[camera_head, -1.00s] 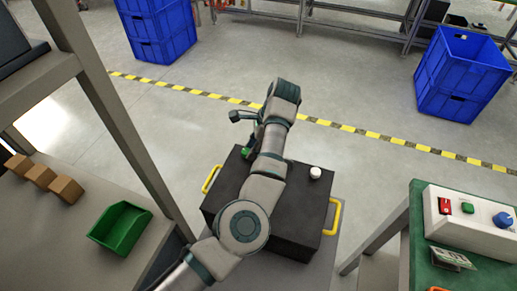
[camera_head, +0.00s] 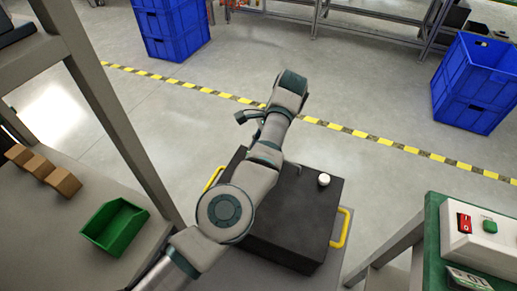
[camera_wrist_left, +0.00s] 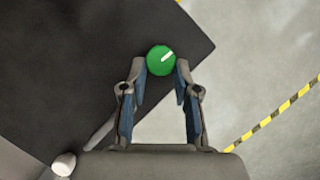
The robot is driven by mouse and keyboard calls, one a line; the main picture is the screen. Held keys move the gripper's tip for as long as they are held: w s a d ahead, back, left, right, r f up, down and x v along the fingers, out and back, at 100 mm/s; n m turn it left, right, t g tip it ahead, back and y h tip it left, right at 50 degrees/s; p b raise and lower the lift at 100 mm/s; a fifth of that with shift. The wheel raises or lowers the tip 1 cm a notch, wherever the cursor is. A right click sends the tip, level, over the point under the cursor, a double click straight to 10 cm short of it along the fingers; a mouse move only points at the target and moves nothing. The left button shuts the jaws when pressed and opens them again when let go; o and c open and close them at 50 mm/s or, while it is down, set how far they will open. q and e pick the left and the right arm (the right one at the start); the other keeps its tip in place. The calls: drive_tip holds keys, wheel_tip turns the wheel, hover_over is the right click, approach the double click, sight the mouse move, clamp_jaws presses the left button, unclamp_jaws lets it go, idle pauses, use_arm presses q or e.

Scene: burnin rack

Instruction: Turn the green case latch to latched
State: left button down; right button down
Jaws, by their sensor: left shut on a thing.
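The green case latch (camera_wrist_left: 158,58) is a round knob with a white line on it that points up and to the right in the left wrist view. It sits on top of the black case (camera_head: 298,215), which also shows in the left wrist view (camera_wrist_left: 75,65). My left gripper (camera_wrist_left: 162,68) reaches down over it, with one fingertip at each side of the knob, and is shut on it. In the head view my own arm hides the latch and the fingers. My right gripper is in neither view.
A white knob (camera_head: 323,180) stands on the case's right part. Yellow handles (camera_head: 342,228) flank the case. A shelf with a green bin (camera_head: 115,226) is at left. A control box (camera_head: 485,235) is at right. Blue crates (camera_head: 472,85) stand on the floor behind.

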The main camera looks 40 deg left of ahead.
use_arm(q)
drive_tip(key=shift+d, duration=0.2)
idle(0.6)
drive_tip(key=c, duration=0.9)
unclamp_jaws()
drive_tip(key=shift+w, duration=0.1)
drive_tip(key=shift+o, duration=0.2)
drive_tip(key=shift+a, duration=0.1)
